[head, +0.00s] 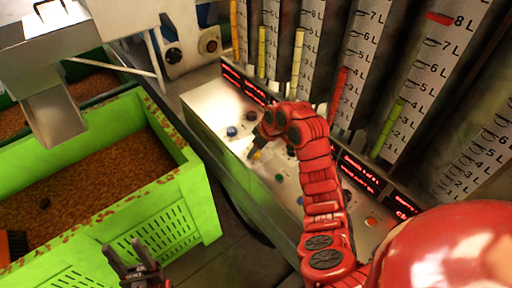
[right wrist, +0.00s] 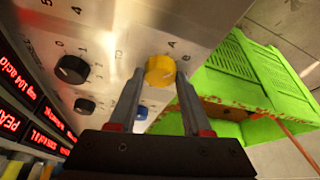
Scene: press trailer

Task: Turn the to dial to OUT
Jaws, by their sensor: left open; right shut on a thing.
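A yellow dial (right wrist: 160,71) sits on the sloped metal panel (right wrist: 120,20), with small characters printed around it. It also shows in the head view (head: 257,155), partly covered by my right gripper (head: 254,147). In the right wrist view my right gripper (right wrist: 159,80) has its two fingers on either side of the yellow dial, shut on it. I cannot read a "to" or "OUT" label. My left gripper (head: 135,262) is open and empty at the bottom left of the head view, before the green crate.
Black dials (right wrist: 72,68) and a blue dial (right wrist: 140,112) are near the yellow one. Red displays (head: 362,174) and tall litre scales (head: 440,60) stand behind the panel. A green crate (head: 205,190) of brown material is on the left, under a metal chute (head: 55,115).

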